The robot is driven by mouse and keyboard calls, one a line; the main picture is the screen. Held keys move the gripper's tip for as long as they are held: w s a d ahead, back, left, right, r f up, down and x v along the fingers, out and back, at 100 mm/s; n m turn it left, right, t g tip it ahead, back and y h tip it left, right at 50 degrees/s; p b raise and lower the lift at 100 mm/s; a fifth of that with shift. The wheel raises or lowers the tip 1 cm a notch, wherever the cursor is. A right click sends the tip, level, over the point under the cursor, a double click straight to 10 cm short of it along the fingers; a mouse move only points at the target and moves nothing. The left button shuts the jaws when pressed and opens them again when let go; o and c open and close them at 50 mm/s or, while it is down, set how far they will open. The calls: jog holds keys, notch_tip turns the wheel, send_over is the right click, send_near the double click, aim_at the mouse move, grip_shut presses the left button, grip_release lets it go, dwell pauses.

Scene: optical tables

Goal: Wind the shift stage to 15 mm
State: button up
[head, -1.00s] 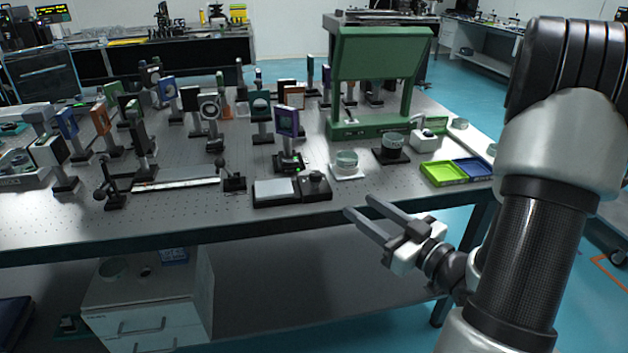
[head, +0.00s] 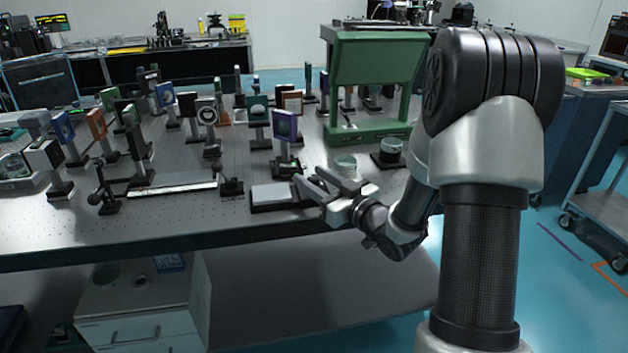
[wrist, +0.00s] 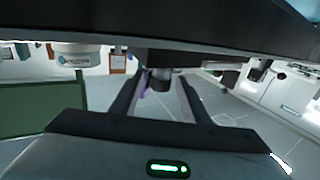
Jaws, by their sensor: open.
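A purple-framed optic (head: 284,126) stands on a post and a small dark base near the front of the table. In front of it lies a low dark unit with a pale plate (head: 272,194). I cannot tell for sure which of these is the shift stage, and no millimetre reading is legible. My gripper (head: 312,183) is open and empty, over the right end of the low unit, hiding its knob. In the wrist view my gripper (wrist: 160,92) has a dark round knob (wrist: 160,83) between and beyond its fingers, apparently untouched, with a purple piece beside it.
A glass dish (head: 345,161) sits just beyond my gripper, and a dark round-topped holder (head: 390,150) is to its right. A green frame (head: 375,70) stands behind. Several post-mounted optics crowd the left. A flat rail (head: 172,187) lies left of the low unit.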

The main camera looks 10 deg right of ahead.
jog(key=shift+w, duration=0.1)
jog(key=c, duration=1.1)
jog(key=shift+o, duration=0.2)
jog(key=shift+a, duration=0.1)
jog(key=m+t+h, duration=0.1)
jog(key=m+h, duration=0.1)
jog(key=h, duration=0.1)
jog(key=m+h, duration=0.2)
jog(key=h, duration=0.1)
jog(key=shift+a+m+t+h, duration=0.2)
jog(key=shift+m+t+h, duration=0.1)
jog(key=shift+t+h, duration=0.1)
jog(key=m+h, duration=0.2)
jog(key=h, duration=0.1)
jog(key=m+g+h, duration=0.1)
jog(key=m+h, duration=0.1)
jog(key=h, duration=0.2)
jog(key=shift+m, duration=0.3)
jog(key=m+g+h, duration=0.1)
jog(key=m+h, duration=0.1)
jog(key=h, duration=0.1)
jog(key=m+g+h, duration=0.2)
jog(key=h, duration=0.1)
jog(key=shift+g, duration=0.3)
jog(key=shift+d+m+g+h+p, duration=0.15)
jog(key=shift+m+g+h+p, duration=0.55)
jog(key=shift+m+g+h, duration=1.05)
jog(key=shift+r+m+g, duration=0.1)
jog(key=shift+m+g, duration=0.25)
jog(key=shift+g, duration=0.2)
